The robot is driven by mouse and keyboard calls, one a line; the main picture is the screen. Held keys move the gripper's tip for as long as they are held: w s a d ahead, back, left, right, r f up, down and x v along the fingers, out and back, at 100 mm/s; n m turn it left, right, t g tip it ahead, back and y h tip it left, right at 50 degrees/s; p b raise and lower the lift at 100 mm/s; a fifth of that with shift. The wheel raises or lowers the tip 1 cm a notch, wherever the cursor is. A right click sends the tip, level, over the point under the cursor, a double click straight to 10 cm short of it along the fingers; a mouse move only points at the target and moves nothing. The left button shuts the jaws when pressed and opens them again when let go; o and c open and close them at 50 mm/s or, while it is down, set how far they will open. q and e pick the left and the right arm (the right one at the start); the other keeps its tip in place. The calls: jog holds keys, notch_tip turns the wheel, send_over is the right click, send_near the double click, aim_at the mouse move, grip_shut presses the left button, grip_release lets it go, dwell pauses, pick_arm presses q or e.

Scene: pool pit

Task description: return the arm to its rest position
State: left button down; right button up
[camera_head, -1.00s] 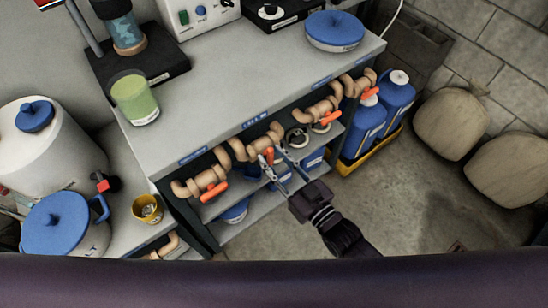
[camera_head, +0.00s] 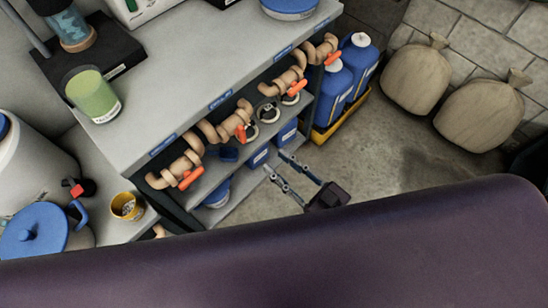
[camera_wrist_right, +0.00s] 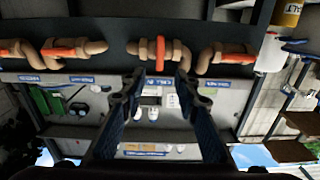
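My right gripper (camera_head: 286,178) is in the head view, in front of the shelf below the worktop, with its two fingers spread and nothing between them. In the right wrist view the same gripper (camera_wrist_right: 155,88) shows its fingers apart, pointing at the shelf. A row of tan pipes with orange valve handles runs along the worktop's front; the middle orange handle (camera_head: 240,133) is a short way from the fingertips and apart from them. It also seems to show in the wrist view (camera_wrist_right: 160,54). My left gripper is not in view.
The grey worktop (camera_head: 185,75) holds a green cup (camera_head: 93,96). Blue jugs (camera_head: 333,90) stand in a yellow tray (camera_head: 322,136) to the right. Two tan sacks (camera_head: 416,78) lean by the wall. A yellow cup (camera_head: 127,206) stands lower left. The floor (camera_head: 375,155) at right is open.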

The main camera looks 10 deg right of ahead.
dwell(0.5)
jog(key=s+d+f+m+g+h, duration=0.1)
jog(key=s+d+f+g+h, duration=0.2)
jog(key=f, duration=0.7)
jog(key=d+f+m+g+h, duration=0.15)
jog(key=d+f, duration=0.35)
jog(key=f, duration=0.6)
jog(key=s+d+f+g+h, duration=0.1)
jog(key=s+d+f+h, duration=0.3)
jog(key=f, duration=0.6)
jog(key=s+d+f+m+g+h, duration=0.1)
jog(key=s+f+g, duration=0.3)
jog(key=s+f, duration=0.4)
jog(key=s+d+f+m+g+h, duration=0.1)
jog(key=s+f+g, duration=0.3)
jog(key=s+f, duration=0.4)
jog(key=s+d, duration=0.1)
jog(key=s, duration=0.4)
jog(key=shift+s+d, duration=0.35)
jog(key=shift+d, duration=0.05)
